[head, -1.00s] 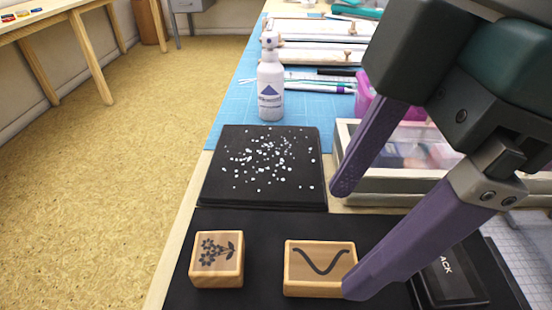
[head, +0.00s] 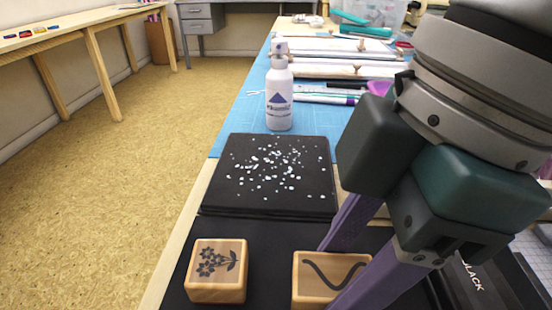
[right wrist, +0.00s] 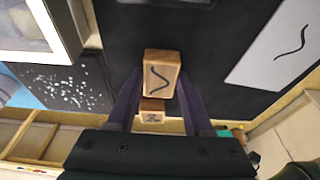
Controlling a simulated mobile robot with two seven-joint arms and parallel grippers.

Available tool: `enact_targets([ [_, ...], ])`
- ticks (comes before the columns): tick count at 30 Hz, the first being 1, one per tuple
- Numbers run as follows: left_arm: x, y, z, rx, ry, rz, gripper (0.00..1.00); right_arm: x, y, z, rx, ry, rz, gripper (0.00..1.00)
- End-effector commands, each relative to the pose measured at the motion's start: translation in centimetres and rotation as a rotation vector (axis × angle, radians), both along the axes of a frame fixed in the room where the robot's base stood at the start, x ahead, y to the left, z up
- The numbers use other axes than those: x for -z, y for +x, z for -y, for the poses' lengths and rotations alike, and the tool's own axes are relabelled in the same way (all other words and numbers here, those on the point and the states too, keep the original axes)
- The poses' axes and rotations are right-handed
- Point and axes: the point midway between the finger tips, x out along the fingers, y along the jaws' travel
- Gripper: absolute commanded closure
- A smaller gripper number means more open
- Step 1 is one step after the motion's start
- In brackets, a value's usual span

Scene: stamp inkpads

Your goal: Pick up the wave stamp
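The wave stamp (head: 310,278) is a light wooden block with a black curve on top. It lies on a black mat at the front of the table, and it also shows in the right wrist view (right wrist: 161,65). My right gripper (head: 345,265) is open with purple fingers. In the right wrist view its fingertips (right wrist: 159,78) are on either side of the stamp, with no clear grip on it. In the head view one finger hides part of the stamp's right side. My left gripper is not in view.
A flower stamp (head: 217,283) stands left of the wave stamp. A black inkpad (head: 482,275) lies to the right. Behind are a black speckled board (head: 270,205) and a white spray bottle (head: 279,105). The right wrist view shows a white sheet with a wave mark (right wrist: 270,65).

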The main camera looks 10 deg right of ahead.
Motion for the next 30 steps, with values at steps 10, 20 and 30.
enact_targets([
  [10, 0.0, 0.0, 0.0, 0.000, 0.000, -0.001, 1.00, 0.0, 0.0, 0.0, 0.000, 0.000, 0.000, 0.89],
  [20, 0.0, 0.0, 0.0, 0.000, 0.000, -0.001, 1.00, 0.0, 0.0, 0.0, 0.000, 0.000, 0.000, 1.00],
  [30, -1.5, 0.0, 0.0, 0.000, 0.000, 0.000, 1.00, -2.9, 0.1, 0.0, -0.001, 0.001, 0.003, 1.00],
])
